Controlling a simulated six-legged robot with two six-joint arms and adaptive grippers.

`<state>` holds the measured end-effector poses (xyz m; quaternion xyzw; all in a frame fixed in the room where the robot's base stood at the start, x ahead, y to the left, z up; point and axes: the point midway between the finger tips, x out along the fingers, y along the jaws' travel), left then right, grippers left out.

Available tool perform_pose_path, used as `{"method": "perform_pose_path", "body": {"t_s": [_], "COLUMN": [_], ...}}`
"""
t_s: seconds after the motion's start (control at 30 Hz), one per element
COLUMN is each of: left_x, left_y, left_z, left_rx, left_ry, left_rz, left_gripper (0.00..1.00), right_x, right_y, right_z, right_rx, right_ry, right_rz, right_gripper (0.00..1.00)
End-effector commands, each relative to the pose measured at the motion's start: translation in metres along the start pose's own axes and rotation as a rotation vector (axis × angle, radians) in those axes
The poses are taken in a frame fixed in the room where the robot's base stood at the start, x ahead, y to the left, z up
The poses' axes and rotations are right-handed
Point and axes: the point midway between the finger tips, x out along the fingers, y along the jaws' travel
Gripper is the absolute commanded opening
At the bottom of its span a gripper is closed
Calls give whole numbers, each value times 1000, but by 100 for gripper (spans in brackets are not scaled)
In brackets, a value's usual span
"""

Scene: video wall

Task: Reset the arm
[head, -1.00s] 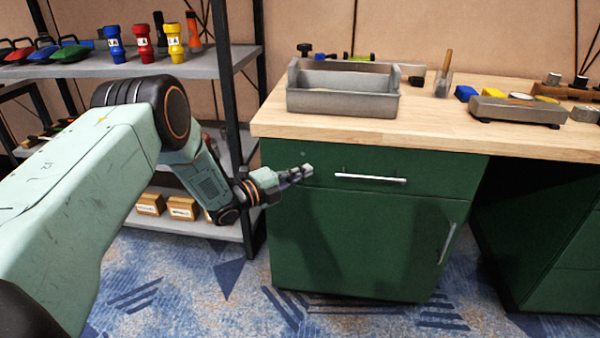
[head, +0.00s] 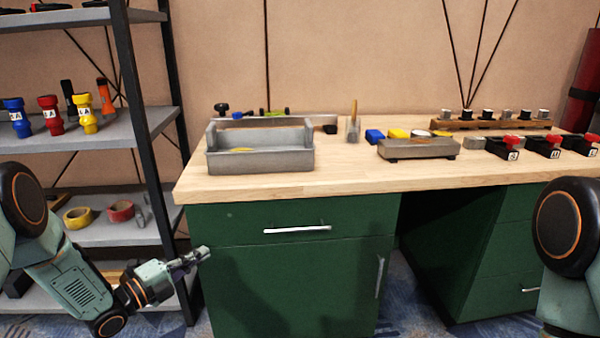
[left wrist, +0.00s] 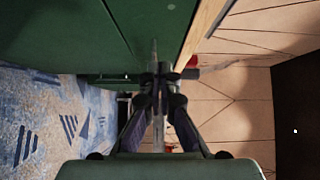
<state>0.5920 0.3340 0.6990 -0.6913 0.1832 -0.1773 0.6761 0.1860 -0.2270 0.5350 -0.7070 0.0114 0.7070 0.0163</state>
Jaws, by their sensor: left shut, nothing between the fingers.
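My left gripper (head: 203,254) is in the lower left of the head view, in front of the left edge of the green cabinet (head: 290,285) and below the worktop. Its fingers are shut with nothing between them, and they show closed together in the left wrist view (left wrist: 160,75). The cabinet's drawer and door both look closed. Part of my right arm shows at the right edge of the head view, but its gripper is out of sight.
A wooden worktop (head: 350,170) carries a grey tray (head: 260,160), a small grey block stand (head: 420,150) and red-and-black clamps (head: 505,148). A metal shelf (head: 110,130) with flashlights and tape rolls stands left. Blue patterned carpet (head: 405,310) covers the floor.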

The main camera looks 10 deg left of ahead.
Motion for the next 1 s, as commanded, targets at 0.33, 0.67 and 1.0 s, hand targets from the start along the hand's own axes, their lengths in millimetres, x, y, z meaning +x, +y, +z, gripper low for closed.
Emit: {"method": "perform_pose_path", "body": {"t_s": [0.33,0.67,1.0], "left_x": [-29,-144,-292], "left_y": [81,170,145], "left_z": [-14,-162,-279], "left_rx": [-812,-1619,-1666], "left_ry": [-343,-1026,-1619], "left_rz": [224,558,813], "left_gripper": [0,0,0], "right_x": [-2,-15,-31], "right_y": [0,0,0], "right_z": [0,0,0], "right_rx": [0,0,0], "right_ry": [-1,-1,0], "right_rz": [0,0,0], "right_gripper": [40,40,40]}}
